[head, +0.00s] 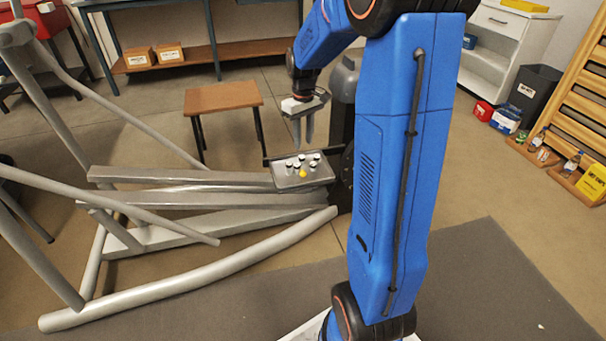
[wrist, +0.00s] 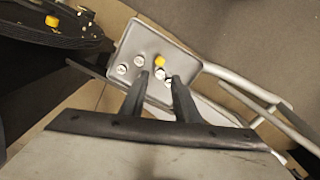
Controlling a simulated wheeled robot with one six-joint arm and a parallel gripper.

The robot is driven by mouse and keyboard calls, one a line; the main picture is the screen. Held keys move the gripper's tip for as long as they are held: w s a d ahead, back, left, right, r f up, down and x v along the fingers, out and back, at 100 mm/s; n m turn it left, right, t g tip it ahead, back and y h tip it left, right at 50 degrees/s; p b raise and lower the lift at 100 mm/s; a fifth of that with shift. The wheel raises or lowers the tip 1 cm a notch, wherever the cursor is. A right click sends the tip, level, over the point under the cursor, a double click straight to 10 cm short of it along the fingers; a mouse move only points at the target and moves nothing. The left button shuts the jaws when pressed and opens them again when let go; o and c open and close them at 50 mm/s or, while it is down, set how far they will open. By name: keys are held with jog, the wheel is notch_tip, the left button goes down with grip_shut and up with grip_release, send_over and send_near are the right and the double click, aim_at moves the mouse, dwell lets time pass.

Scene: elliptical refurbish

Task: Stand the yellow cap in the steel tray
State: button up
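The steel tray (head: 318,178) rests on the elliptical machine's rails, and it shows in the wrist view (wrist: 137,40) too. The yellow cap (head: 303,174) is in the tray near its front edge; it also shows in the wrist view (wrist: 160,61). It is too small to tell whether it is upright or tilted. Several white-topped, dark-sided pieces (head: 290,167) stand around it. My gripper (head: 303,142) is above the tray, pointing down. Its two fingers (wrist: 160,78) are apart in the wrist view, with white-topped pieces seen beyond and between the tips. I see nothing held.
The elliptical's grey rails (head: 180,200) and curved tube (head: 190,284) lie left of and below the tray. Its dark upright housing (head: 343,110) stands behind right. A brown stool (head: 222,98) is behind left. The dark mat (head: 490,280) at right is mostly clear.

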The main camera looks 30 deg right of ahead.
aim_at(303, 171)
notch_tip(303, 171, down, 13)
jog(key=shift+f, duration=0.2)
dwell(0.5)
grip_shut()
